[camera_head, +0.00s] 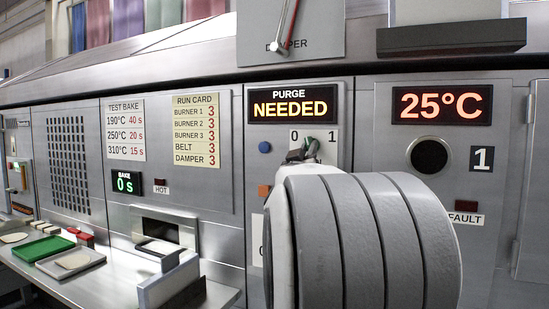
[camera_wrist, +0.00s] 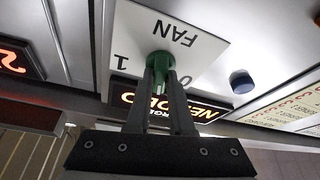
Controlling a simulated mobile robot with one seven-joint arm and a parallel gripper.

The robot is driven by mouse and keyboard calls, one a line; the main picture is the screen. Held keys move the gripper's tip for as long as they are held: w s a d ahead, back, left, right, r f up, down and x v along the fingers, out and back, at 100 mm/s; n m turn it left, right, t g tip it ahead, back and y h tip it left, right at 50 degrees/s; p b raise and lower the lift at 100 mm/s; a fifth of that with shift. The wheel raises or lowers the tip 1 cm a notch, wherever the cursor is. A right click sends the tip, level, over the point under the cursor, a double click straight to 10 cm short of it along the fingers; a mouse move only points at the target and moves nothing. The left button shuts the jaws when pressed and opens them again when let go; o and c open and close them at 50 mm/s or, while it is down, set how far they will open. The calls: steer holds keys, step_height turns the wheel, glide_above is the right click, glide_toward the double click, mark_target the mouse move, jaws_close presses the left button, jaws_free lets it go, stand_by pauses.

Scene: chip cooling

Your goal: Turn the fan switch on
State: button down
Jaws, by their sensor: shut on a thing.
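The fan switch is a green knob on a white plate marked FAN (camera_wrist: 176,25), with 0 and 1 on either side. In the wrist view, upside down, the green knob (camera_wrist: 160,62) sits between the two dark fingers of my gripper (camera_wrist: 163,75), which is shut on it. In the head view only a bit of the green knob (camera_head: 309,144) shows below the 0 and 1 marks; my arm hides most of the plate and gripper. I cannot tell clearly which mark the knob points to.
A display above the switch reads PURGE NEEDED (camera_head: 293,103). A blue button (camera_head: 265,147) and an orange button (camera_head: 264,190) sit to its left. A 25°C display (camera_head: 442,103) is at right. A damper lever (camera_head: 283,28) hangs above. Trays (camera_head: 72,263) lie on the left ledge.

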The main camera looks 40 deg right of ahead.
steer(key=m+g+h, duration=0.1)
steer(key=m+g, duration=0.1)
steer(key=m, duration=0.2)
steer(key=m+g+h, duration=0.1)
steer(key=m+g, duration=0.1)
steer(key=m, duration=0.2)
steer(key=shift+w+a+b, duration=0.1)
steer(key=shift+w+b, duration=0.1)
steer(key=shift+b, duration=0.1)
steer(key=m+g, duration=0.2)
steer(key=m, duration=0.2)
steer(key=m+g+p, duration=0.1)
steer(key=m, duration=0.3)
steer(key=shift+r+g, duration=0.1)
steer(key=shift+g, duration=0.3)
steer(key=c, duration=0.8)
jaws_free()
steer(key=shift+a, duration=0.1)
steer(key=v, duration=1.7)
steer(key=shift+w+f+p, duration=0.15)
steer(key=shift+f+p, duration=0.1)
steer(key=shift+p, duration=0.15)
steer(key=shift+a, duration=0.1)
